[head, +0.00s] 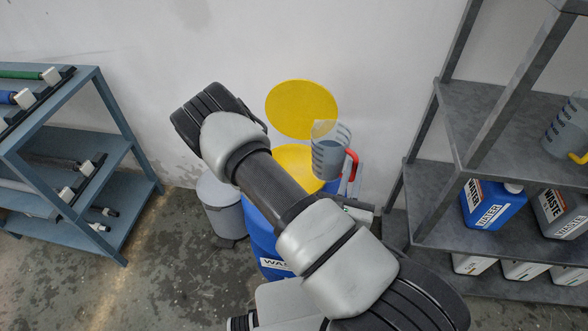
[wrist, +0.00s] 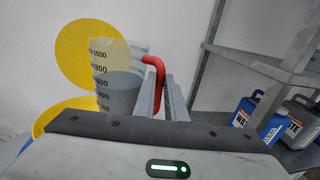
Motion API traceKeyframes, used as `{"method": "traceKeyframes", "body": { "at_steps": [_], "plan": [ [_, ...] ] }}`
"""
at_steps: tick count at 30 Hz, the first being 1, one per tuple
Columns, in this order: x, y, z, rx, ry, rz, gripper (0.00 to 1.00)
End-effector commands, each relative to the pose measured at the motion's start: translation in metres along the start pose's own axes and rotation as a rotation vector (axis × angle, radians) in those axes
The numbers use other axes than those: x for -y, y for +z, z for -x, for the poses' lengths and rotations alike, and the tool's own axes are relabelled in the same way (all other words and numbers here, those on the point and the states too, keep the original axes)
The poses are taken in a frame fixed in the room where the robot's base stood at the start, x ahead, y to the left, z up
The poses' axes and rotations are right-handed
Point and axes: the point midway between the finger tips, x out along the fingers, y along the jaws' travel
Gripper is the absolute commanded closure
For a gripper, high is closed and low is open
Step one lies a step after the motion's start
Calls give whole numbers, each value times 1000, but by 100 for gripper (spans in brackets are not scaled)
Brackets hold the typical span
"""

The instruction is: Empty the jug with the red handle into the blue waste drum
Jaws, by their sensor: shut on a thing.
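The clear jug with the red handle (head: 329,150) is held upright above the blue waste drum (head: 263,241), near its right side. My gripper (head: 352,183) is shut on the red handle, which also shows in the wrist view (wrist: 157,68). The drum's yellow funnel (head: 300,160) is open, with its round yellow lid (head: 302,109) raised against the wall. My arm hides much of the drum and part of the funnel.
A grey bin (head: 217,203) stands left of the drum. A blue shelf unit (head: 100,130) with tools is at the left.

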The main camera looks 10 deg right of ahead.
Motion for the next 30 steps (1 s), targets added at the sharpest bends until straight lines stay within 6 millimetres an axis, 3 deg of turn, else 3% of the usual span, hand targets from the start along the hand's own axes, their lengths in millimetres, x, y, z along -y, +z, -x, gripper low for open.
{"method": "traceKeyframes", "body": {
  "at_steps": [6,12,30],
  "plan": [
    [26,-30,17,2,70,5,100],
    [39,-45,29,5,104,0,100],
    [41,-44,32,-3,113,19,100]
  ]
}}
